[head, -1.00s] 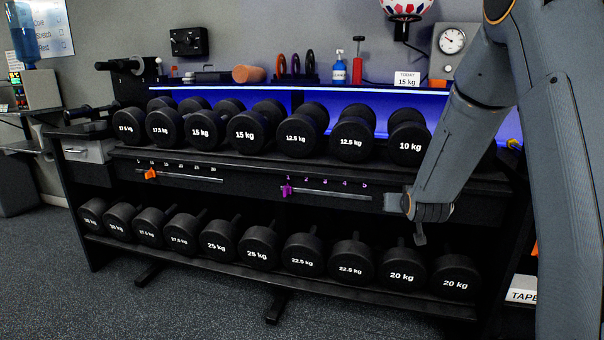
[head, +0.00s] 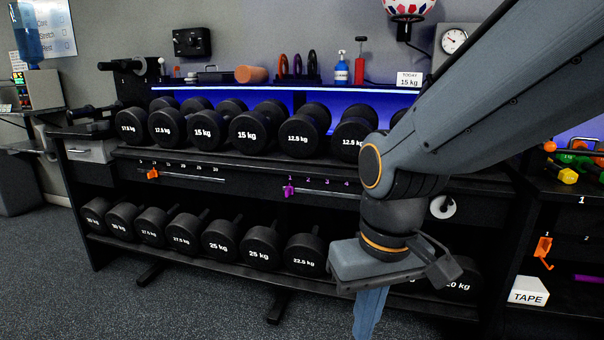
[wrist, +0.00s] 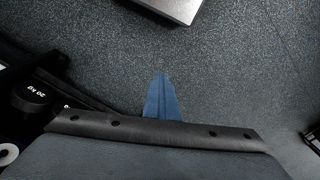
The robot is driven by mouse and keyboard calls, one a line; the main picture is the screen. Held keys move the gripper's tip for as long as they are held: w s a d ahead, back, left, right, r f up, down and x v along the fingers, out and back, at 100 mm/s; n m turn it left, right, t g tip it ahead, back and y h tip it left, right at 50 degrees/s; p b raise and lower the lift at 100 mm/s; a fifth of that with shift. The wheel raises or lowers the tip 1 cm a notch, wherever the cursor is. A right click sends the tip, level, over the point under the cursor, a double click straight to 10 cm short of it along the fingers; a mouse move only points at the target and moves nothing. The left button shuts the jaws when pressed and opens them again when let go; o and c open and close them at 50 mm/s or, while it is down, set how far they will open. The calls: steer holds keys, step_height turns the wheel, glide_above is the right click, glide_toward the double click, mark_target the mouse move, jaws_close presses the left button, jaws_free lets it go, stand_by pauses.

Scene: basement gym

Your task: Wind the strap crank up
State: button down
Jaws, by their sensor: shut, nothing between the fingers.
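My gripper (head: 370,318) hangs in front of the dumbbell rack, pointing down, with its blue fingers together and empty. In the wrist view the closed fingertips (wrist: 160,80) are over bare floor. A white disc with a dark centre (head: 442,206) sits on the rack front just right of my wrist, and a white disc (wrist: 8,154) shows at the wrist view's left edge. I cannot tell whether it belongs to the strap crank. A black device with a roller (head: 131,72) stands at the rack's top left. No strap is clearly visible. My arm hides part of the rack's right side.
Dumbbells fill both shelves of the rack (head: 330,183). An orange slider (head: 153,174) and a purple slider (head: 289,190) sit on its front rails. A second shelf with a TAPE box (head: 528,291) stands at right. Floor (head: 190,310) in front is clear.

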steer(key=s+d+r+m+p, duration=0.2)
steer(key=d+r+p, duration=0.8)
steer(key=p, duration=1)
step_height(320, 180, up, 2)
steer(key=shift+s+r+m+g+h+p, duration=0.1)
steer(key=shift+s+m+g+h+p, duration=0.25)
steer(key=shift+m, duration=0.25)
steer(key=shift+w, duration=0.1)
steer(key=c, duration=1.6)
jaws_free()
